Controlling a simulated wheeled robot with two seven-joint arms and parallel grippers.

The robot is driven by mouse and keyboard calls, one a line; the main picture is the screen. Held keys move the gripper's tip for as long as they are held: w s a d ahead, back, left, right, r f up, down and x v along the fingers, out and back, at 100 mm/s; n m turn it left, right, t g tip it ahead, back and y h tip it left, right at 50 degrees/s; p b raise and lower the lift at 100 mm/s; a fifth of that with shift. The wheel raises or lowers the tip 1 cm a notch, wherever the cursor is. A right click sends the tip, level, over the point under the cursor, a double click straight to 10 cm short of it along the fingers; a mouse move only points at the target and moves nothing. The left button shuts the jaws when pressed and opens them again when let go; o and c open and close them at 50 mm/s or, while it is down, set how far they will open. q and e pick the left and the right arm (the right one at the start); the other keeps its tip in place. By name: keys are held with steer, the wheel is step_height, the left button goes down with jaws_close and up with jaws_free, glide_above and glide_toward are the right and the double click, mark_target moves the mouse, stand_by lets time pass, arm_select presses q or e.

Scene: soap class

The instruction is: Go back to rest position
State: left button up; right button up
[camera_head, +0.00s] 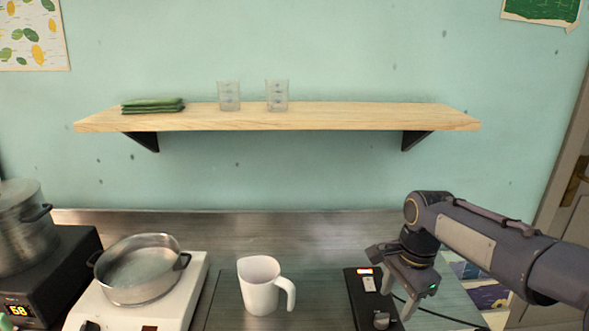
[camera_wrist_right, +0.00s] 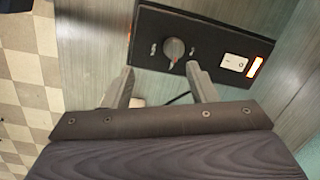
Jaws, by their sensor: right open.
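My right gripper (camera_head: 398,290) is at the right of the head view, above the counter beside a black control panel (camera_head: 358,312). Its jaws are open and empty. In the right wrist view the two fingers (camera_wrist_right: 160,72) stand apart, with the control panel (camera_wrist_right: 210,25) just beyond them. The panel has a round knob (camera_wrist_right: 174,48), a white rocker switch (camera_wrist_right: 235,63) and a lit orange lamp (camera_wrist_right: 255,67). I cannot tell whether a fingertip touches the panel. I cannot make out my left gripper in the head view.
A white mug (camera_head: 258,290) stands on the metal counter (camera_head: 228,300). A steel pan (camera_head: 140,285) sits on a white heater (camera_head: 190,305); a pot (camera_head: 20,235) is on a black heater (camera_head: 75,255). A wooden shelf (camera_head: 340,118) holds glasses (camera_head: 229,97) and green cloths (camera_head: 152,105).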

steer(key=s+a+n+t+y, duration=0.1)
steer(key=s+n+t, duration=0.1)
steer(key=s+n, duration=0.4)
steer(key=s+a+f+n+t+y+p, duration=0.1)
steer(key=s+n, duration=0.6)
steer(key=s, duration=0.8)
steer(key=shift+s+a+f+t+y, duration=0.25)
steer(key=shift+a+t+y, duration=0.25)
steer(key=shift+t, duration=0.7)
